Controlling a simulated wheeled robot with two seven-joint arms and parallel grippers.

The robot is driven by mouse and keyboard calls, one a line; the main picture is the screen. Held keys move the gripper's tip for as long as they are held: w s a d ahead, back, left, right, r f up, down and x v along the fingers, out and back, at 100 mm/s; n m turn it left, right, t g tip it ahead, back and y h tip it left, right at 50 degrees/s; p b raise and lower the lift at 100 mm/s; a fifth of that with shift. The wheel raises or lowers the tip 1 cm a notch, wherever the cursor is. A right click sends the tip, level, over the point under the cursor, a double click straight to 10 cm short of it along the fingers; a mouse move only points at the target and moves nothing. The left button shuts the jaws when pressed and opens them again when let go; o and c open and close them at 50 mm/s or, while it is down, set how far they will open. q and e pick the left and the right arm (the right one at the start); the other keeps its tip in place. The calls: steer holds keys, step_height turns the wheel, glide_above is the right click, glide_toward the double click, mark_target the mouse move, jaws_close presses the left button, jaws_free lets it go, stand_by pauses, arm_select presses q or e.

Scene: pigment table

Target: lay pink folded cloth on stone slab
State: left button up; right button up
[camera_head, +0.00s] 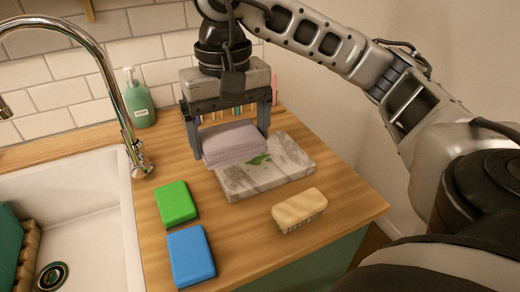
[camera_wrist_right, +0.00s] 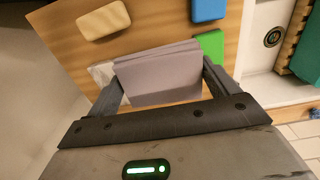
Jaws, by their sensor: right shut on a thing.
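The pink folded cloth (camera_head: 232,142), a pale pinkish-lilac stack, is between the fingers of my right gripper (camera_head: 229,142), which is shut on it. It also shows in the wrist view (camera_wrist_right: 160,75). The cloth is over the back left part of the stone slab (camera_head: 272,178). I cannot tell whether it touches the slab. The slab is grey-white with a green mark and lies on the wooden counter; in the wrist view only a corner (camera_wrist_right: 102,73) shows beside the cloth. My left gripper is not in view.
A green sponge (camera_head: 175,203), a blue sponge (camera_head: 190,256) and a cream brush (camera_head: 299,210) lie on the counter (camera_head: 255,245) in front of the slab. A sink (camera_head: 90,235) with a tall faucet (camera_head: 110,75) is at left. A green soap bottle (camera_head: 139,103) stands behind.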

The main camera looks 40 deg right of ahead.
steer(key=w+d+f+b, duration=0.1)
steer(key=w+d+f, duration=0.25)
steer(key=d, duration=0.35)
glide_above(261, 159)
steer(key=a, duration=0.1)
steer(key=f, duration=0.3)
steer(key=f+b, duration=0.1)
steer(key=shift+s+f, duration=0.25)
steer(key=shift+f, duration=0.15)
steer(key=shift+w+d+f, duration=0.15)
steer(key=shift+d+f, duration=0.2)
steer(key=shift+f, duration=0.15)
steer(key=shift+d+f+p, duration=0.2)
steer(key=shift+f+p, duration=0.15)
steer(key=shift+f, duration=0.85)
steer(key=shift+w+f, duration=0.1)
steer(key=shift+f, duration=0.45)
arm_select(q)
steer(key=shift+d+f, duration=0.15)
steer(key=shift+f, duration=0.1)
